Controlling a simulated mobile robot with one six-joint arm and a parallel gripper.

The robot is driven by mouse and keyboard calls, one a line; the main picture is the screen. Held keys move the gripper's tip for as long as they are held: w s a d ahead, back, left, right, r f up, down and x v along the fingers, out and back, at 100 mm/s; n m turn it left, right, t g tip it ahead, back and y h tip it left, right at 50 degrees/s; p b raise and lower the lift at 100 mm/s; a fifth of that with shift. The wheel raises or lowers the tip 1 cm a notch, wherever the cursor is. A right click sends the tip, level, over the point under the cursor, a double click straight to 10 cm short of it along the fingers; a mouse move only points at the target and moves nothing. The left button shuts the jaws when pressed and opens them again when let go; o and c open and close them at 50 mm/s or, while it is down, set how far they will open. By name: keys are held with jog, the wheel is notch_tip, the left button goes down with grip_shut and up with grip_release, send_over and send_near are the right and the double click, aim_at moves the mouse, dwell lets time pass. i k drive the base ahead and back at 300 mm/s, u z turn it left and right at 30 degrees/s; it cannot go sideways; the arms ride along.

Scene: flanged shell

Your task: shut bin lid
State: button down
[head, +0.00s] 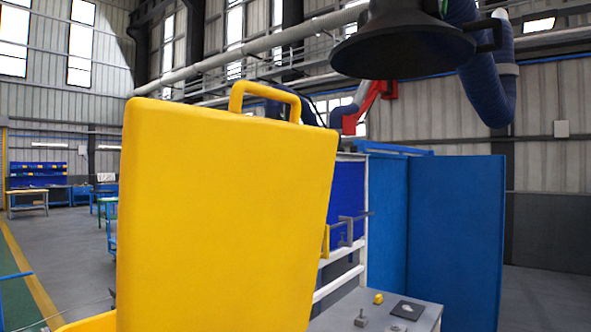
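The bin lid (225,215) is a large yellow panel that stands open, nearly upright and slightly tilted, close in front of me. A yellow loop handle (265,92) sticks up from its top edge. A small part of the yellow bin (88,323) shows at the bottom left, below the lid. The rest of the bin is out of frame or hidden. My gripper is not in view.
A grey table (375,317) with small parts stands at the lower right. Blue panels (455,240) and a white rail frame stand behind it. Grey brackets (348,230) show beside the lid's right edge. A dark extraction hood (402,50) hangs above. Open floor lies left.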

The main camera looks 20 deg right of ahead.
aim_at(223, 215)
jog(key=u, duration=0.5)
jog(key=k, duration=1.5)
jog(key=z, duration=0.55)
jog(key=i, duration=1)
jog(key=z, duration=0.05)
